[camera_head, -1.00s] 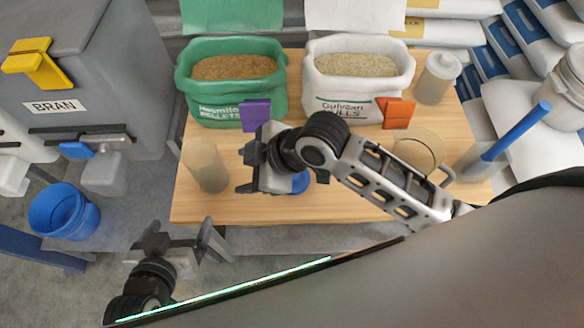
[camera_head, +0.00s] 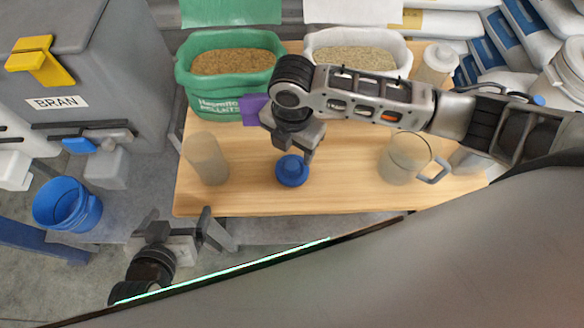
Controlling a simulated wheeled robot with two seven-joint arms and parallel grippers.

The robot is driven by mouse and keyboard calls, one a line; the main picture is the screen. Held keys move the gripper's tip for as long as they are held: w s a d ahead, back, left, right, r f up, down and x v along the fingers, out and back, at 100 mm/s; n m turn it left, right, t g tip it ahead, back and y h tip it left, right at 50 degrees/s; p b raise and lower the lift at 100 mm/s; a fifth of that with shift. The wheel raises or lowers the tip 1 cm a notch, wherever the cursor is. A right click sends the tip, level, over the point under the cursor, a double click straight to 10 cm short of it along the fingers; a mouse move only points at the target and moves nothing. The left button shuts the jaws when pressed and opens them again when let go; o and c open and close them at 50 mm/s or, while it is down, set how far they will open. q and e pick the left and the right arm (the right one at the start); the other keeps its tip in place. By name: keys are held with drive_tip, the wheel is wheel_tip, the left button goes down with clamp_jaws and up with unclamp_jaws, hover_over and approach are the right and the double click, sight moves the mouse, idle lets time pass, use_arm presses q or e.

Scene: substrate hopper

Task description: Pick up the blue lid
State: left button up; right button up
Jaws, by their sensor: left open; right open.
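I cannot tell whether a fingertip touches the lid. My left gripper (camera_head: 184,238) is open and empty, low in front of the table's left front corner, well away from the lid.
A cloudy cylinder (camera_head: 206,158) stands left of the lid, and a clear jug (camera_head: 402,160) stands to the right. Behind are a green pellet sack (camera_head: 203,103) and a white sack (camera_head: 408,54), partly covered by my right arm. The table front around the lid is clear.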

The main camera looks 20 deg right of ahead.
sight(292, 165)
drive_tip(key=shift+a+f, duration=0.1)
drive_tip(key=shift+f, duration=3.5)
drive_tip(key=c, duration=1)
